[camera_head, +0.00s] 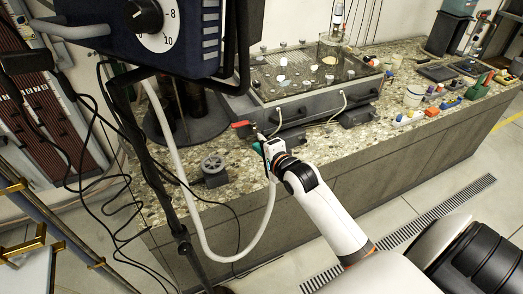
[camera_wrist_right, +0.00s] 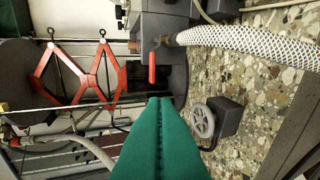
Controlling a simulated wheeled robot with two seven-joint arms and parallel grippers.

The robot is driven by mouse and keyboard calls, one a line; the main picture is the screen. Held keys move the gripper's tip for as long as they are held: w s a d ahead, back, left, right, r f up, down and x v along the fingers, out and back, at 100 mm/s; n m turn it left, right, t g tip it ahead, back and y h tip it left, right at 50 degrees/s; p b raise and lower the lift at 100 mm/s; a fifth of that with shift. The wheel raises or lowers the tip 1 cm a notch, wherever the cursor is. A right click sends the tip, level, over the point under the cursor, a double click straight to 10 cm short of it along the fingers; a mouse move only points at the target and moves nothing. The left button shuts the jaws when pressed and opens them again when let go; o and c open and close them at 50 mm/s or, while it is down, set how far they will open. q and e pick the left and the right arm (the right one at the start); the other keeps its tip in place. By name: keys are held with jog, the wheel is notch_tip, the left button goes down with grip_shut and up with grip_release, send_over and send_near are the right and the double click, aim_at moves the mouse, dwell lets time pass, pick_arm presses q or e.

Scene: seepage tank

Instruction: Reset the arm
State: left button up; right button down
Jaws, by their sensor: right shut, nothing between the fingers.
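My right arm, white with black joints, reaches up from the lower right in the head view. Its gripper (camera_head: 259,146) is over the front edge of the stone counter, close to the red valve handle (camera_head: 242,124). In the right wrist view the green fingers (camera_wrist_right: 160,101) are pressed together with nothing between them. The red handle (camera_wrist_right: 152,68) shows just beyond their tips, apart from them in the picture. My left gripper is not in view.
The grey seepage tank (camera_head: 350,97) stands on the speckled counter (camera_head: 410,85). A handwheel valve (camera_head: 214,168) sits left of my gripper, also in the wrist view (camera_wrist_right: 203,121). A pale hose (camera_head: 262,222) hangs before the counter. Small items lie at the right.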

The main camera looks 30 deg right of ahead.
jog(key=shift+s+r, duration=0.1)
jog(key=shift+s, duration=0.25)
dwell(0.3)
jog(key=s+a+f+n+g, duration=0.1)
jog(key=s+f+n+g, duration=0.4)
jog(key=f, duration=1.1)
jog(key=s+a+f+n+g, duration=0.15)
jog(key=s+f+n, duration=0.35)
jog(key=f, duration=1.1)
jog(key=s+a+f+n+g, duration=0.2)
jog(key=s+f, duration=0.4)
jog(key=s, duration=0.6)
jog(key=s+a+f+n+g, duration=0.2)
jog(key=s+f+n, duration=0.3)
jog(key=s, duration=0.6)
jog(key=s+a+f+n+g, duration=0.2)
jog(key=s+f+n+g, duration=0.1)
jog(key=s+f, duration=0.6)
jog(key=s, duration=0.3)
jog(key=shift+s+a+f+n+y, duration=0.2)
jog(key=shift+s+n+y, duration=0.1)
jog(key=shift+n, duration=0.1)
